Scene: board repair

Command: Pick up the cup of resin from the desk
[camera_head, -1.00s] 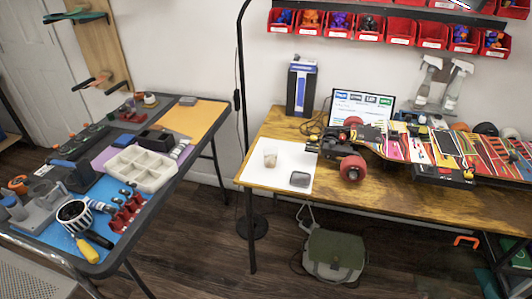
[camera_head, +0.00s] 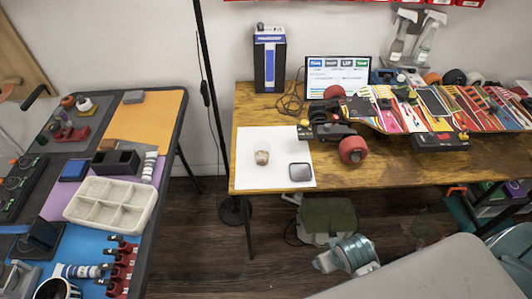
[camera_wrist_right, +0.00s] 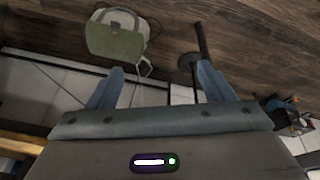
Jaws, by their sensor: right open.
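The cup of resin (camera_head: 262,156) is a small clear cup with tan contents. It stands upright on a white mat (camera_head: 250,181) at the left end of the wooden desk (camera_head: 215,182). My right gripper (camera_wrist_right: 160,70) shows in the right wrist view with its two blue-grey fingers apart and nothing between them. It is away from the cup, and the cup does not show in the wrist view. Part of my right arm shows low at the right in the head view, below the desk's front edge. My left gripper is not in view.
A dark-rimmed square dish (camera_head: 300,172) sits right of the cup. A skateboard (camera_head: 430,110) with red wheels lies behind and to the right. A lamp pole (camera_head: 208,90) stands left of the desk. A green bag (camera_head: 328,216) is on the floor below.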

